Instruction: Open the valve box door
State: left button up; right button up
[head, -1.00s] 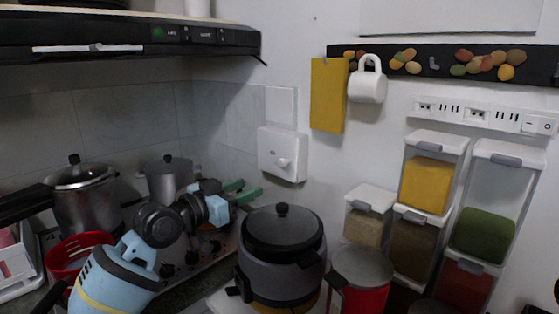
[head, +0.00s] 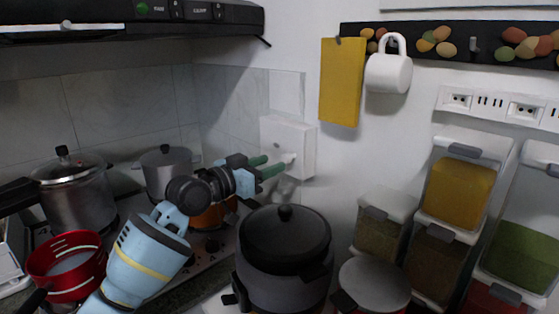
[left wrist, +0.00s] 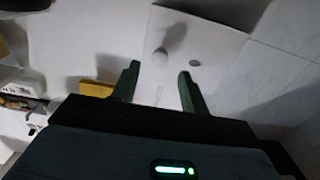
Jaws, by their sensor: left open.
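The valve box (head: 287,140) is a white box on the wall, left of the yellow board, and its door is closed. A small white knob stands out from its face, and a grey round spot shows near it. My left gripper (head: 277,166) has green fingers and is open in front of the lower part of the box. In the left wrist view, the box (left wrist: 190,45) lies ahead, with the knob (left wrist: 160,56) just beyond the gap between the open fingers (left wrist: 158,84). I cannot tell if a finger touches it. My right gripper is not in view.
A black cooker (head: 285,240) stands below the box. Pots (head: 78,195) and a red colander (head: 68,265) are at the left. Spice dispensers (head: 455,195) stand at the right. A white mug (head: 388,73) and a yellow board (head: 341,83) hang on the wall.

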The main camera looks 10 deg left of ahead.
aim_at(284, 158)
pick_arm(q)
jog(key=shift+x, duration=2.1)
jog(key=shift+c, duration=0.5)
grip_shut()
